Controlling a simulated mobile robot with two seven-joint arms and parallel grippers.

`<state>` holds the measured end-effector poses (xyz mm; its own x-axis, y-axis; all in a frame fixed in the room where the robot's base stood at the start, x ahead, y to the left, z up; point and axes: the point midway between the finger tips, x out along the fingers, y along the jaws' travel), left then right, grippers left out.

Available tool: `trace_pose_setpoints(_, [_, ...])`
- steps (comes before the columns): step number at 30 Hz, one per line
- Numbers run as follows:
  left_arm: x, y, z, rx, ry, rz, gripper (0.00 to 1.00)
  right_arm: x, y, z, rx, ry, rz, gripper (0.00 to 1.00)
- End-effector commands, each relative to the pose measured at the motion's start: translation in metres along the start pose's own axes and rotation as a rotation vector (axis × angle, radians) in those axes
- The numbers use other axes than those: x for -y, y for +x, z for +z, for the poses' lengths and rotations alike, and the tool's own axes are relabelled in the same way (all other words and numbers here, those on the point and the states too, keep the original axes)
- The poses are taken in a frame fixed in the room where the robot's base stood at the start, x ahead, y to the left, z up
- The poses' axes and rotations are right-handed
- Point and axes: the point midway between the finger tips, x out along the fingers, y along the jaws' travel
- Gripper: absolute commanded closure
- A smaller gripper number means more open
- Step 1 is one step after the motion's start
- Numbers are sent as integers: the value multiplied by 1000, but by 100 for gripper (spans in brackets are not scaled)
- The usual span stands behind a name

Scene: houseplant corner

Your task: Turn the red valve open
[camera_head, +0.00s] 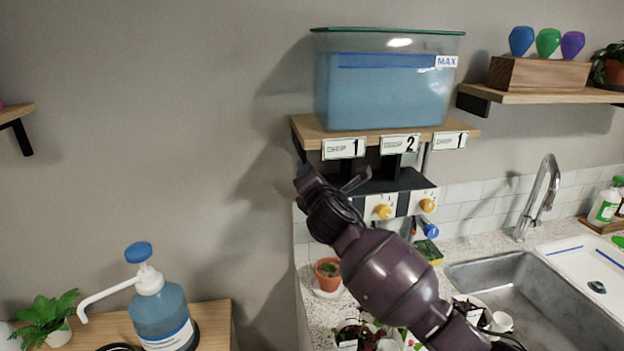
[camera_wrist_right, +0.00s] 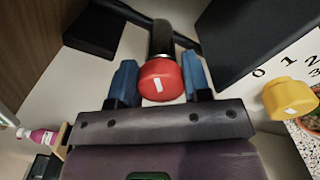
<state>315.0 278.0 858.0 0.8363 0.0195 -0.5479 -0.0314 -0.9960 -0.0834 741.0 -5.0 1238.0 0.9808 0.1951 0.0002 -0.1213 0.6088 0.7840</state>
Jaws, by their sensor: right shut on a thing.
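The red valve (camera_wrist_right: 163,82) shows in the right wrist view as a round red knob with a white mark, on a dark pipe. My right gripper (camera_wrist_right: 159,74) has its two blue fingers on either side of the knob and is shut on it. In the head view my right gripper (camera_head: 332,181) reaches up to just below the tank shelf, and the red valve is hidden behind it. My left gripper is not in view.
A tank of blue liquid (camera_head: 388,95) stands on a wooden shelf above the gripper. Yellow knobs (camera_head: 383,211) sit on a panel to the right. A sink (camera_head: 540,290) and several potted plants are below. A pump bottle (camera_head: 160,305) stands at lower left.

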Motion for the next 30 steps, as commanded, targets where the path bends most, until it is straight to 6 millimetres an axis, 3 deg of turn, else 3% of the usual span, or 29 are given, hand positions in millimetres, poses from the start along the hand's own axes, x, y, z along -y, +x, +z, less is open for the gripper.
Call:
trace_pose_setpoints(15, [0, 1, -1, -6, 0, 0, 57, 3, 0, -2, -1, 462, -2, 79])
trace_pose_setpoints(30, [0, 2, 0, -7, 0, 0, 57, 4, 0, -2, -1, 672, -3, 79])
